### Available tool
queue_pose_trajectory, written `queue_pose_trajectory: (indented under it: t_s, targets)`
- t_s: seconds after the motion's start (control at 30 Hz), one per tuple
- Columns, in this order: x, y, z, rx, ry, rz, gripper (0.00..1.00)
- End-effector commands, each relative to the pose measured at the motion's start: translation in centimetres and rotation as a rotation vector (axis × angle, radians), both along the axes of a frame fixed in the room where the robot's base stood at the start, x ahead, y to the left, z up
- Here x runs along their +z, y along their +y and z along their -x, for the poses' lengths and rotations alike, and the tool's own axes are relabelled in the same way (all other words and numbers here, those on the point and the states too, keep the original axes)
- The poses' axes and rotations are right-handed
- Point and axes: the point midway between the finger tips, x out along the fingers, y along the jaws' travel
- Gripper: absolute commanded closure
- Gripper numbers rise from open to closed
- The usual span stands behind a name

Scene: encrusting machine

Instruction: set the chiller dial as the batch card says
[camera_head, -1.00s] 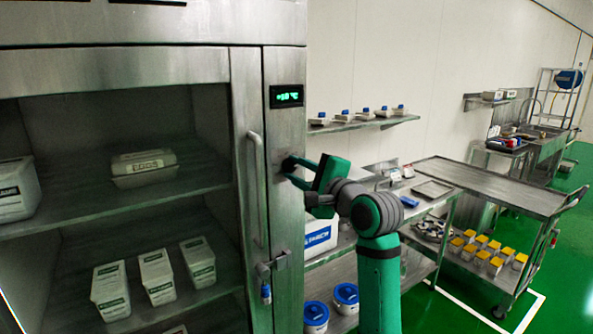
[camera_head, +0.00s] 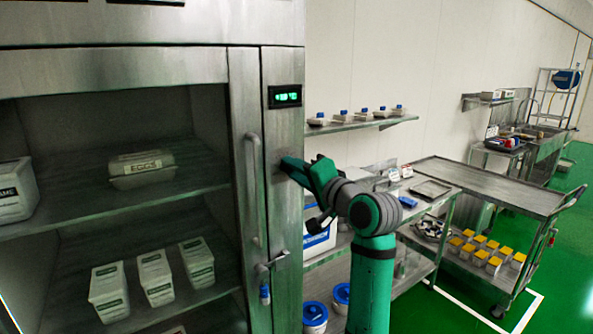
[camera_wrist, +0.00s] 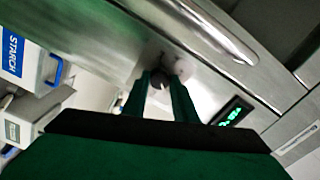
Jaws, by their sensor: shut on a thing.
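The chiller (camera_head: 283,210) is a tall steel cabinet with a glass door at the left of the head view. Its green display (camera_head: 286,96) is on the right-hand post; it also shows in the wrist view (camera_wrist: 232,112), and its figures are too blurred to read surely. Below the display, my gripper (camera_head: 285,163) reaches to the post. In the wrist view, my gripper (camera_wrist: 162,82) has its two fingers closed on the small dark dial (camera_wrist: 159,79), on the steel face. The gripper hides the dial in the head view. I make out no batch card.
A wall shelf (camera_head: 365,125) and a steel trolley (camera_head: 490,186) stand to the right. A STARCH box (camera_wrist: 18,55) shows in the wrist view.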

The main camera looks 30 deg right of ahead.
Motion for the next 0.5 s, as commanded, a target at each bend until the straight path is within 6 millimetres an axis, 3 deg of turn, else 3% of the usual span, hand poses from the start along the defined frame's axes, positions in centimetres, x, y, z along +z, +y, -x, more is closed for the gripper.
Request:
queue_pose_trajectory:
  t_s: [0.5]
  targets:
    - [-0.06, -0.46, 0.16, -0.008, -0.003, 0.487, 0.97]
